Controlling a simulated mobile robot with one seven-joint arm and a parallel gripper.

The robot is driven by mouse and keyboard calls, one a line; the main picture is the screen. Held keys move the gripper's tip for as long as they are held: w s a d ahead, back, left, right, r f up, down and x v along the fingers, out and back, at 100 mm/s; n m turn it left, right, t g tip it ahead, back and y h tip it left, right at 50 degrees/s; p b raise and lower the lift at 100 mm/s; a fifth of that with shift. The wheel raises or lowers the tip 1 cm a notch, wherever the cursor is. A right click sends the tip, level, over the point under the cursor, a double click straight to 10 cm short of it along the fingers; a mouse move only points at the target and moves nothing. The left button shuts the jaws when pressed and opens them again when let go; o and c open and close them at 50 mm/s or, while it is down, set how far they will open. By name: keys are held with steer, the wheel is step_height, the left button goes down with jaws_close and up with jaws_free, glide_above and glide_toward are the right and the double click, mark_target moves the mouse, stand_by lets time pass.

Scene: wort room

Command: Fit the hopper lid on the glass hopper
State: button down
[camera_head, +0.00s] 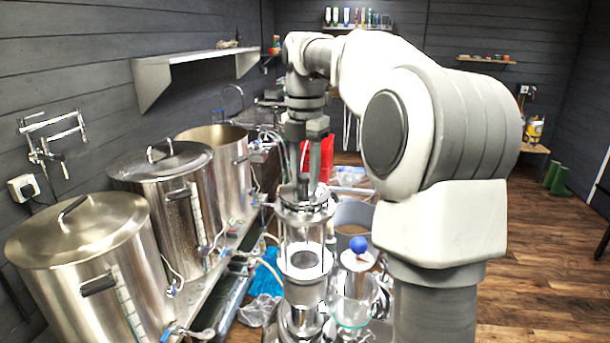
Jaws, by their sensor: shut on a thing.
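My gripper (306,178) points straight down over the glass hopper (303,236), a clear cylinder in a metal frame at the picture's centre. The gripper is shut on the hopper lid (303,197), a shiny metal disc at the level of the hopper's top rim. The lid looks roughly level and roughly centred over the hopper. I cannot tell whether it rests on the rim or hangs just above it. The fingertips and the part of the lid they grip are small and partly hidden.
Several steel kettles (80,232) stand along the left wall. A glass vessel with a blue ball (358,244) stands close right of the hopper, and an open grey pot (354,217) behind it.

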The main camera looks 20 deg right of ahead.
mark_target(305, 175)
steer(key=shift+f+b, duration=0.35)
steer(key=shift+f, duration=0.2)
steer(key=c, duration=0.8)
jaws_free()
steer(key=shift+c, duration=0.2)
step_height(305, 175, up, 3)
steer(key=p, duration=0.3)
steer(key=shift+r, duration=0.2)
steer(key=shift+r+p, duration=0.7)
steer(key=shift+r, duration=3.1)
